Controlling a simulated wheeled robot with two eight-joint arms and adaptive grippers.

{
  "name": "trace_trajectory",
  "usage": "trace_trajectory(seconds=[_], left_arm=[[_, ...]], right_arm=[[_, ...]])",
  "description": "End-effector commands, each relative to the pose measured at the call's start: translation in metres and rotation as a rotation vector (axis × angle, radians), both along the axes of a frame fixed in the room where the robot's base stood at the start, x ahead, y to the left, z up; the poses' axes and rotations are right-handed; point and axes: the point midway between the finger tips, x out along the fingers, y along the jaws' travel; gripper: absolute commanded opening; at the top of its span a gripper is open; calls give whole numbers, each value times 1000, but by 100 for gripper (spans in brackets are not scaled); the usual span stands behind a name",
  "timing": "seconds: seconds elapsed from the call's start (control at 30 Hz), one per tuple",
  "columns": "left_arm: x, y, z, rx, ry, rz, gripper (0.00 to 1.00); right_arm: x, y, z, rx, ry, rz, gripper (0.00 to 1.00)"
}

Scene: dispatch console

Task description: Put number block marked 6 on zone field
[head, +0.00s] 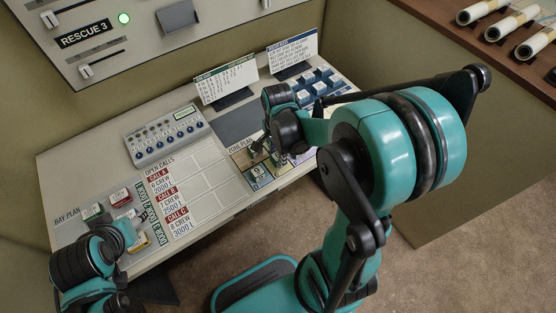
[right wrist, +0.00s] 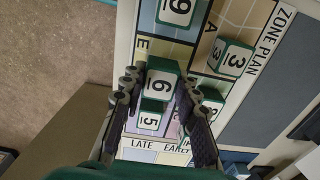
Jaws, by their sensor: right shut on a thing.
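The number block marked 6 (right wrist: 161,84) is a white-faced block with green sides, between the fingers of my right gripper (right wrist: 160,82) in the right wrist view. The gripper is shut on it, over the zone plan (right wrist: 216,22). In the head view my right gripper (head: 262,144) is above the zone plan (head: 262,180), and the block is too small and covered to make out. A block marked 5 (right wrist: 149,121) shows just below the 6 in the right wrist view. My left arm is at the lower left in the head view; its fingers are not clear.
Blocks marked 9 (right wrist: 177,10) and 3 (right wrist: 235,60) stand on the plan. Another block (right wrist: 211,103) is partly hidden by the right finger. The console (head: 165,136), open calls board (head: 190,190) and several bay plan blocks (head: 120,197) are left of my right gripper. Text cards (head: 226,80) stand behind.

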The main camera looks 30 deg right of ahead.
Motion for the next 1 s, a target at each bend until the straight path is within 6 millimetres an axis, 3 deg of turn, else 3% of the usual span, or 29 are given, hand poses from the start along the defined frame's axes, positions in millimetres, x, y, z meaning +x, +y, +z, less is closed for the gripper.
trace_trajectory(seconds=[0.1, 0.5, 0.53, 0.6, 1.0], left_arm=[[0, 0, -12, 0, 0, 0, 51], [0, 0, -14, 0, 0, 0, 51], [0, 0, -13, 0, 0, 0, 51], [0, 0, -13, 0, 0, 0, 51], [0, 0, -6, 0, 0, 0, 51]], right_arm=[[0, 0, -20, 0, 0, 0, 8], [0, 0, -24, 0, 0, 0, 8], [0, 0, -23, 0, 0, 0, 38], [0, 0, -22, 0, 0, 0, 51], [0, 0, -14, 0, 0, 0, 51]])
